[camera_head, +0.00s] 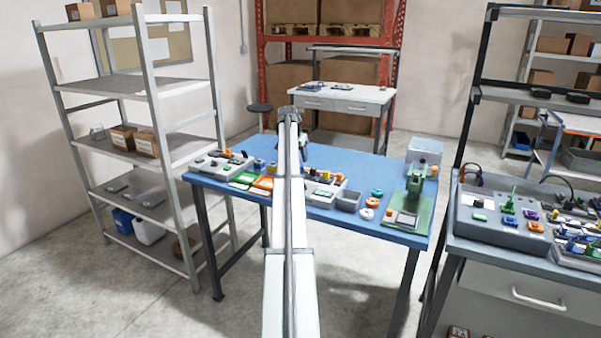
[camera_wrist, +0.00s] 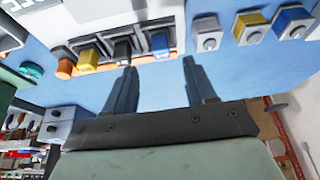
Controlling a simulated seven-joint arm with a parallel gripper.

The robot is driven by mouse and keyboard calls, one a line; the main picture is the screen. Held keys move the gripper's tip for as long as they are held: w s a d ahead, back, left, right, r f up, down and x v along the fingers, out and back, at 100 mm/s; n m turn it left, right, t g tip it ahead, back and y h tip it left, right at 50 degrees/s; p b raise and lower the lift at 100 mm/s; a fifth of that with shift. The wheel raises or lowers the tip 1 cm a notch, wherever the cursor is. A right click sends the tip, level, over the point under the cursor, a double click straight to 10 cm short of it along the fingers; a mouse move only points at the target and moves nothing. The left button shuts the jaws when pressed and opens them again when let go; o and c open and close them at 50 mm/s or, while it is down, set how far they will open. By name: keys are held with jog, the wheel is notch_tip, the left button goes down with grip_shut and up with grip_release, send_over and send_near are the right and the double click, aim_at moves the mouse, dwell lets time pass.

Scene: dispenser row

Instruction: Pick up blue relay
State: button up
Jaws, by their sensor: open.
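In the wrist view my gripper (camera_wrist: 158,66) is open and empty, its two dark fingers spread wide over the blue tabletop. A blue piece (camera_wrist: 159,42) sits in a slot of a pale dispenser (camera_wrist: 105,15), just beyond the gap between the fingertips. A second blue piece with a grey round end (camera_wrist: 291,20) lies at the upper right, beside a yellow one. I cannot tell which of the two is the blue relay. In the head view my arm hides the middle of the table, and the gripper is barely visible at its far end.
A dark piece (camera_wrist: 123,50) and a yellow piece (camera_wrist: 88,59) fill neighbouring slots. A grey piece (camera_wrist: 208,38) and a yellow piece (camera_wrist: 250,28) stand to the right. The blue table (camera_head: 350,165) has bare room at the back. A green press (camera_head: 414,190) stands at its right end.

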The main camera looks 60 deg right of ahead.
jog(key=shift+x, duration=3.15)
jog(key=shift+w, duration=0.1)
grip_shut()
